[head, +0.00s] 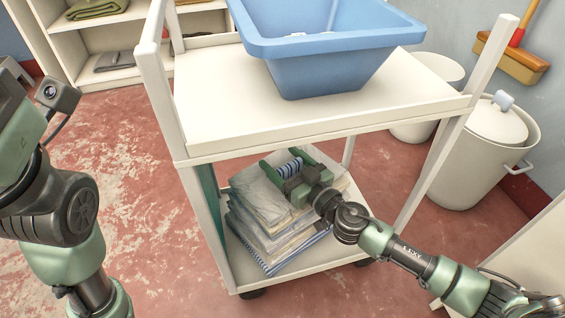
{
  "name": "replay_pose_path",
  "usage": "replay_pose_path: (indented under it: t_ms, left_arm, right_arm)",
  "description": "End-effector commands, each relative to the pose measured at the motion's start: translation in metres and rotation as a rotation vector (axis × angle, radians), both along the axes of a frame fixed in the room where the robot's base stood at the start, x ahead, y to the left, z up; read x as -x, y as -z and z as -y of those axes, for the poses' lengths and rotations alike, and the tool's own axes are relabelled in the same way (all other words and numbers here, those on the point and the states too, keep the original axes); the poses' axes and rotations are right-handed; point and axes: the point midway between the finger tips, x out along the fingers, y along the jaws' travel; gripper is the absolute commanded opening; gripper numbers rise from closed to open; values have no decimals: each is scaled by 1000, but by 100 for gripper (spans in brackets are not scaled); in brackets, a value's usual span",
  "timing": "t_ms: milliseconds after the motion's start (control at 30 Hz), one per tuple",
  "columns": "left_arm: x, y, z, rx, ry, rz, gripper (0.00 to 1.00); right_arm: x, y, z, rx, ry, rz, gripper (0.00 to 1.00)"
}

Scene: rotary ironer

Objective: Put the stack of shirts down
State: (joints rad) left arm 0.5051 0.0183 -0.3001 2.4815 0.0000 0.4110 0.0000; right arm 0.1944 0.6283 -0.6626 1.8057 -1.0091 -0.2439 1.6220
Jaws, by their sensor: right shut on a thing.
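The stack of shirts (262,222), grey, white and blue-striped folded cloth, lies on the lower shelf (238,270) of a white cart. My right gripper (284,168) reaches in from the right under the upper shelf. It is shut on the stack at its top, with blue-striped cloth showing between its fingers. The gripper and wrist hide part of the stack's right side. My left arm shows at the left edge, but its fingers are out of view.
A blue tub (325,62) stands on the cart's upper shelf (215,105), close above my right arm. White cart posts stand on both sides. A lidded white bin (485,150) is at the right. A shelf unit with folded cloth (97,8) is at the back left. The red floor at left is clear.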

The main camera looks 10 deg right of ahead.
Motion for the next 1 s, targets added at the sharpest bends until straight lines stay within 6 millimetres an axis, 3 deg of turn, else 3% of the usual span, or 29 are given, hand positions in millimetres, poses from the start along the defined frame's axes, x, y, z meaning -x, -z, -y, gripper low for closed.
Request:
replay_pose_path:
  t_ms: [233,267,333,733,1000]
  left_arm:
    - [2,1,0,0,-1,5,53]
    - [3,0,0,0,0,10,53]
    - [2,-1,0,-1,0,9,53]
    - [3,-5,0,1,1,10,53]
    - [-1,1,-1,4,2,-7,53]
  right_arm:
    - [-1,0,0,-2,0,5,0]
    - [0,3,0,-2,0,-1,75]
    - [0,2,0,0,0,-1,94]
    - [0,-3,0,2,0,1,94]
    - [37,2,16,-2,0,-7,94]
